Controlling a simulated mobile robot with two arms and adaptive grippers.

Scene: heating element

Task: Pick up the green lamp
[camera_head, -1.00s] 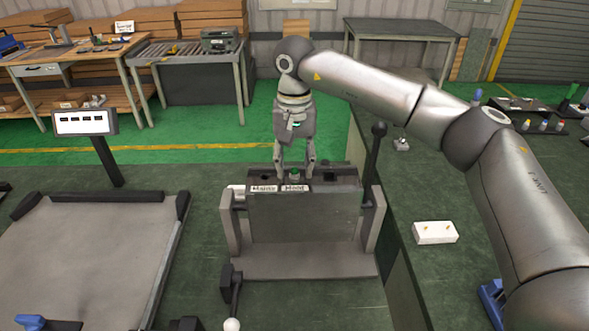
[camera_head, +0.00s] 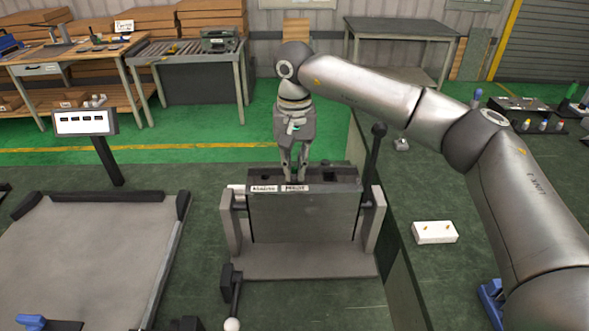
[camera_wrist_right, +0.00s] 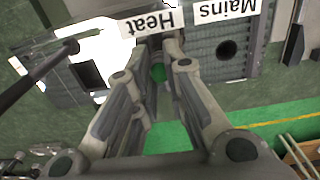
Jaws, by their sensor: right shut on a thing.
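The green lamp (camera_wrist_right: 158,73) shows in the right wrist view as a small round green piece between my fingers, beside the "Heat" label (camera_wrist_right: 153,22). My right gripper (camera_head: 294,177) points down at the top of the grey box (camera_head: 300,215), behind its front labels. Its fingers are closed together on the lamp, as the right wrist view (camera_wrist_right: 159,62) also shows. In the head view the fingers hide the lamp. I cannot tell whether the lamp is still seated in the box. My left gripper is not in view.
The "Mains" label (camera_wrist_right: 225,10) lies beside a dark round hole (camera_wrist_right: 228,49). A black lever (camera_head: 374,155) stands at the box's right side. A white block (camera_head: 435,232) lies on the right bench. A grey platform (camera_head: 90,250) is on the left.

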